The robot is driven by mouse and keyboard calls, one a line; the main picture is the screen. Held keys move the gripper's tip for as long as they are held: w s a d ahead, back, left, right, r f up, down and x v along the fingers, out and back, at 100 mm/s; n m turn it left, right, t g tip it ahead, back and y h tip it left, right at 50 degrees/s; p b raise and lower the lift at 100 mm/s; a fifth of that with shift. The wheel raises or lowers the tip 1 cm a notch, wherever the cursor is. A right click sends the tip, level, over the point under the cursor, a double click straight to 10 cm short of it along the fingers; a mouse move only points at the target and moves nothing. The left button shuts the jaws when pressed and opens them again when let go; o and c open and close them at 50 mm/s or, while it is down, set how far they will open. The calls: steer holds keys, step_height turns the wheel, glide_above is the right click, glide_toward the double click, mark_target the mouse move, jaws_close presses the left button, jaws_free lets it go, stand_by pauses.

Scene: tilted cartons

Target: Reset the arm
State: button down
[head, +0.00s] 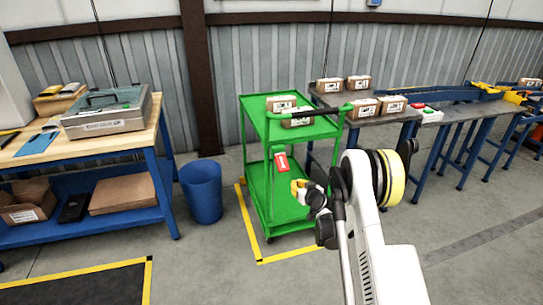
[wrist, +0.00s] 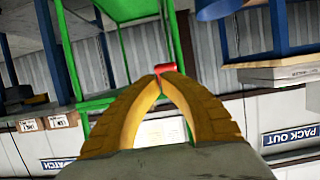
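My gripper (head: 297,187) is out in front of the green cart in the head view, with its yellow fingers pointing left. A red thing with a white mark (head: 281,161) shows at the cart's front, up and left of the fingers. A red piece (wrist: 167,68) also shows just past the fingertips in the wrist view. My white arm is bent and reaches up from the lower right of the head view.
The green cart (head: 256,116) carries cartons (head: 297,116) on its top shelf. Cartons (head: 361,108) also stand on the dark table behind. A blue bin (head: 203,192) and a wooden workbench (head: 90,144) with a metal case (head: 106,112) are at left. Floor at right is clear.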

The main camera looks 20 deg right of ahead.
steer(key=s+a+r+g, duration=0.1)
steer(key=s+a+r, duration=0.2)
steer(key=r, duration=0.3)
steer(key=s+a+r+g+y, duration=0.1)
steer(key=s+a+r, duration=0.2)
steer(key=r, duration=0.4)
steer(key=s+a+r+g, duration=0.1)
steer(key=s+a+r, duration=0.15)
steer(key=r, duration=0.35)
steer(key=s+a+r+g, duration=0.1)
steer(key=s+a+r, duration=0.1)
steer(key=s+r, duration=0.35)
steer(key=s+a+r, duration=0.2)
steer(key=s+a, duration=0.1)
steer(key=s, duration=0.6)
steer(key=s+a+f+g+h, duration=0.1)
steer(key=s+f+g, duration=0.1)
steer(key=s, duration=2.2)
steer(key=shift+s+f+g, duration=0.25)
steer(key=shift+g, duration=0.25)
